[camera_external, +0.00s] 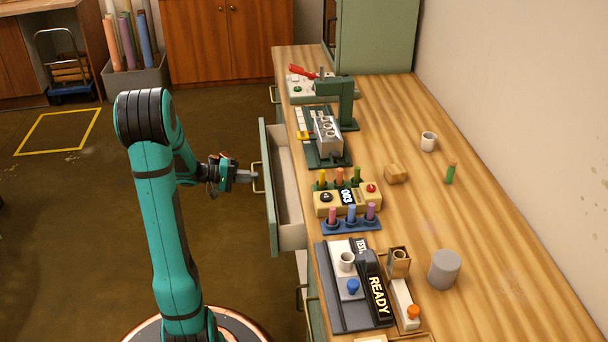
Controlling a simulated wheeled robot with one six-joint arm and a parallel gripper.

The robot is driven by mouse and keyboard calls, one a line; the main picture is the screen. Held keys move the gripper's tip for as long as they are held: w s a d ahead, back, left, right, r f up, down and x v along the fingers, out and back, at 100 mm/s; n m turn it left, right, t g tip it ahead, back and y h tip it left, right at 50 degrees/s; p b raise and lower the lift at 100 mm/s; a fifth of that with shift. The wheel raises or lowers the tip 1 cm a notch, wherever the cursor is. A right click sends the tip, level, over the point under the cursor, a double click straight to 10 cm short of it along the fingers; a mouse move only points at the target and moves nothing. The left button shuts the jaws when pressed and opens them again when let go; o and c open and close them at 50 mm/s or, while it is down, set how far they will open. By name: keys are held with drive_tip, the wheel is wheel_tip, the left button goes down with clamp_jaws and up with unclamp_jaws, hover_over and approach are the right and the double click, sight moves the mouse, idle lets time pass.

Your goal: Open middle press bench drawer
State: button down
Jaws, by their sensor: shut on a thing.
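The middle press bench drawer (287,190) is pulled well out from the bench, with its pale inside showing from above. Its green front (267,200) faces left and carries a brass-coloured handle (257,178). My gripper (254,177) reaches in from the left and is shut on this handle. The exact hold of the fingertips is too small to see in detail.
Other drawer handles (274,94) line the bench's left side.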

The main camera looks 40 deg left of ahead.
drive_tip(key=f+v, duration=0.2)
drive_tip(key=v, duration=0.7)
drive_tip(key=f+v, duration=0.1)
drive_tip(key=v, duration=0.7)
drive_tip(key=shift+s+a+f, duration=0.3)
drive_tip(key=shift+s+a, duration=0.25)
drive_tip(key=shift+s, duration=0.05)
drive_tip(key=c, duration=1.5)
unclamp_jaws()
drive_tip(key=shift+a, duration=0.1)
drive_tip(key=v, duration=1.7)
